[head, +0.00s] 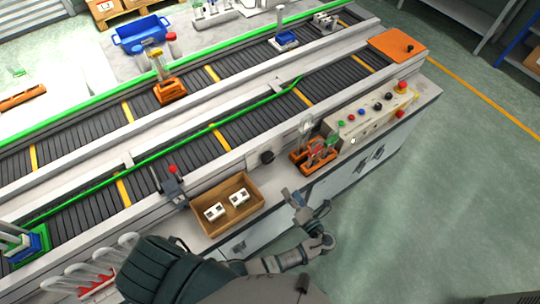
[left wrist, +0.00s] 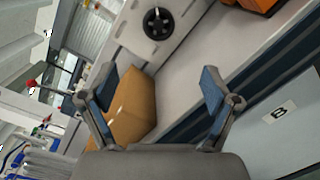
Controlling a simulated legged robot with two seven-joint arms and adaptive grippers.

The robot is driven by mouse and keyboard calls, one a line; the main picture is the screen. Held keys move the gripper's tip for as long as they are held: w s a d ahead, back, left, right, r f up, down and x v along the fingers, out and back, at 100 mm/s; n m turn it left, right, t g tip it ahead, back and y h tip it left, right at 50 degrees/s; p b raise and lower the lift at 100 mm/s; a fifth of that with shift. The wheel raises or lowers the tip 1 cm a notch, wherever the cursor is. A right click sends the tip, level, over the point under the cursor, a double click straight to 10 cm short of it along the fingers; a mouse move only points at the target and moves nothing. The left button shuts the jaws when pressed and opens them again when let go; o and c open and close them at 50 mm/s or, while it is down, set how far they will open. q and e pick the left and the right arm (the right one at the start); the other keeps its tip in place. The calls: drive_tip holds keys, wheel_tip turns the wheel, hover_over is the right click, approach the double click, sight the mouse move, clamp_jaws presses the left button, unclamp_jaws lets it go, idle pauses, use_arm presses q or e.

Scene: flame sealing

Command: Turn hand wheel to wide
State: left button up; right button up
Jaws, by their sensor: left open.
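A round black knob (head: 267,157), which looks like the hand wheel, sits on a pale plate on the conveyor's near side. In the left wrist view the hand wheel (left wrist: 158,23) shows a white pointer mark directed roughly up; no wide label is readable. My left gripper (head: 302,199) is open and empty, in front of the bench edge, below and right of the wheel. In the left wrist view my gripper (left wrist: 157,80) has its fingers spread, with the wheel beyond them and apart from them. My right gripper is not in view.
An open cardboard box (head: 251,206) with two white parts stands left of the wheel. An orange stand (head: 301,158) with tools and a control panel (head: 368,117) with buttons are to its right. The floor (head: 440,210) at right is clear.

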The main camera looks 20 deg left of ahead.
use_arm(q)
approach(269, 161)
drive_tip(key=x, duration=1)
drive_tip(key=shift+s+a+f+b, duration=0.1)
drive_tip(key=shift+s+f+b, duration=0.15)
drive_tip(key=shift+b, duration=0.1)
drive_tip(key=shift+w+a, duration=0.1)
drive_tip(key=shift+w, duration=0.15)
drive_tip(key=shift+w+r, duration=0.1)
drive_tip(key=shift+w, duration=0.05)
drive_tip(key=shift+d+r, duration=0.15)
drive_tip(key=shift+d, duration=0.45)
drive_tip(key=shift+a, duration=0.45)
drive_tip(key=c, duration=0.6)
drive_tip(key=shift+a, duration=0.2)
drive_tip(key=c, duration=0.4)
drive_tip(key=shift+a, duration=0.15)
drive_tip(key=shift+c, duration=0.6)
drive_tip(key=shift+f, duration=0.2)
drive_tip(key=shift+d, duration=0.25)
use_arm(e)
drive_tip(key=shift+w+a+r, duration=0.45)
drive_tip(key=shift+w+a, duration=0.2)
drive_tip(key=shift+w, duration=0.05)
